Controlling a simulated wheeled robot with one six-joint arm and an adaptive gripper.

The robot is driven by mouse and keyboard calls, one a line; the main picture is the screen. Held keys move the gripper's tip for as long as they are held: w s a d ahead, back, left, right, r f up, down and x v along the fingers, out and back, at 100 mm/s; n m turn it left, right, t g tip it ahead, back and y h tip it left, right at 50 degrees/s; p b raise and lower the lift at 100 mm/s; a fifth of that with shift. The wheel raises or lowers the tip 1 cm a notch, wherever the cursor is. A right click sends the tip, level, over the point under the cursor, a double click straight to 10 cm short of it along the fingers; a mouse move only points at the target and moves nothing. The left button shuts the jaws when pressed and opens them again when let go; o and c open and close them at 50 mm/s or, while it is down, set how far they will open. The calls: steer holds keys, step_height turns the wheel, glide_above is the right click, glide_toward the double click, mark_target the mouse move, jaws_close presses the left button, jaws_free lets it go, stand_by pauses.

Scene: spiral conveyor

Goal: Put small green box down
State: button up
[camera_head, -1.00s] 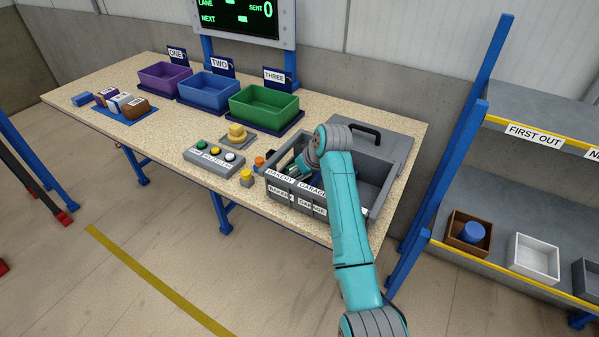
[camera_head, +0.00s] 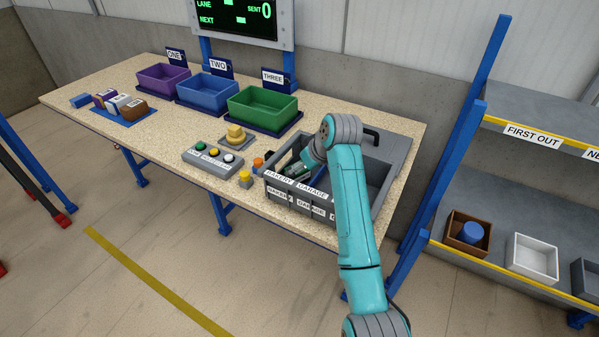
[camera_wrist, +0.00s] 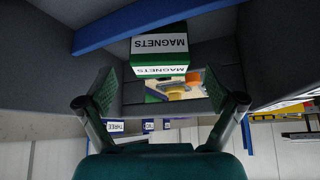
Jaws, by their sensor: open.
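The small green box (camera_wrist: 158,45), with white MAGNETS labels, is inside the grey divided tray (camera_head: 375,205). My gripper (camera_wrist: 160,88) is open, with one finger on each side and a gap between. In the wrist view the box appears just beyond the fingertips, and neither finger visibly clamps it. In the head view my arm hides part of the tray. The box's contact with the tray floor is not clear.
Purple (camera_head: 160,78), blue (camera_head: 207,91) and green (camera_head: 263,107) bins line the table's back. A blue divider (camera_wrist: 150,20) runs close to the box. Shelves stand at right.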

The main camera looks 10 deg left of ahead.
steer(key=v, duration=0.7)
steer(key=shift+d, duration=0.1)
